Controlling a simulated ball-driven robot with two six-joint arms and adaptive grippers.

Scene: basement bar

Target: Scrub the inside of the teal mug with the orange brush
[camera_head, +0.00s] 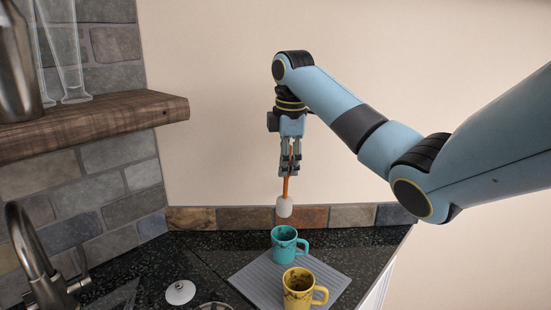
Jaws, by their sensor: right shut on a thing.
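The teal mug (284,246) stands upright on a grey ribbed mat (258,283), its handle to the right, with dark marks inside. My right gripper (290,166) points down and is shut on the orange handle of the brush (284,206). The brush hangs with its white head lowest, above the teal mug and apart from it. My left gripper is not in view.
A yellow mug (301,289) with dark stains stands on the mat in front of the teal one. A metal faucet (36,262) and a white round thing (180,292) are at left. A wooden shelf (95,115) juts out above. The counter ends at right.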

